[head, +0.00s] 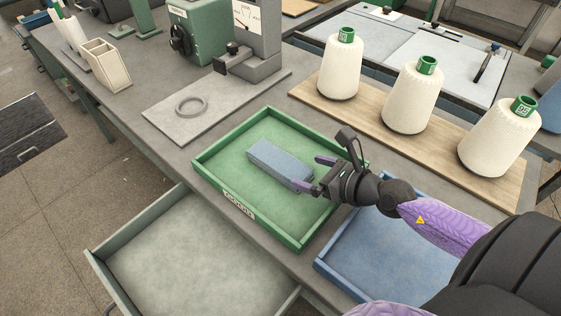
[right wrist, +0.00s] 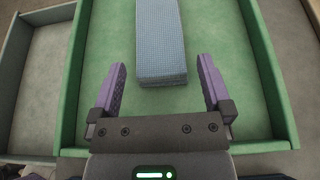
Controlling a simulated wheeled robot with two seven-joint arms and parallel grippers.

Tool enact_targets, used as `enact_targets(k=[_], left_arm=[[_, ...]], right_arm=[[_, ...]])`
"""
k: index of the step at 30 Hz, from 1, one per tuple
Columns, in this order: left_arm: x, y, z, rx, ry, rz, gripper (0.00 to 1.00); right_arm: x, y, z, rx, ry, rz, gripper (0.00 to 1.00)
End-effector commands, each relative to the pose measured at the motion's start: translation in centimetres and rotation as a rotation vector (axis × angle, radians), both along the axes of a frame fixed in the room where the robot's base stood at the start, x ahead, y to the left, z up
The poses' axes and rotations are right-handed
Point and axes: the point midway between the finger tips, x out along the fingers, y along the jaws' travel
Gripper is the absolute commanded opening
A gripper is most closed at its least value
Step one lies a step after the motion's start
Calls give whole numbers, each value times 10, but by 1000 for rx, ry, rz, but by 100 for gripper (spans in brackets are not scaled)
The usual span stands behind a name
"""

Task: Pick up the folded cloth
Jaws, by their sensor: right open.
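The folded cloth (head: 278,164) is a long blue-grey block lying in the green tray (head: 206,170). In the right wrist view the cloth (right wrist: 160,40) shows a woven texture and runs up from between the fingertips. My right gripper (head: 312,174) is open and over the tray at the cloth's near right end. In the right wrist view its purple fingers (right wrist: 161,80) stand on either side of the cloth's near end, apart from it, with nothing held. My left gripper is not in view.
A blue tray (head: 380,255) stands right of the green one. An open drawer (head: 190,255) is below at left. Three yarn cones (head: 411,97) stand on a wooden board behind. A ring (head: 191,106) lies on a grey plate near the green machine (head: 200,35).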

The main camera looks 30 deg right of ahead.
Motion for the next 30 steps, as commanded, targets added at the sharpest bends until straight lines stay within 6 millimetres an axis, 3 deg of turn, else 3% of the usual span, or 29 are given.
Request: enact_targets(k=[9, 17, 27, 30], left_arm=[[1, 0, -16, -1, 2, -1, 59], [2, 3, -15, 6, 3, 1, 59], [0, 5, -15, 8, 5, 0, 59], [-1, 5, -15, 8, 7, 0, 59]], right_arm=[[47, 17, -23, 1, 0, 0, 100], [50, 18, -22, 1, 2, 1, 100], [50, 18, -22, 1, 1, 1, 30], [50, 18, -22, 0, 1, 1, 30]])
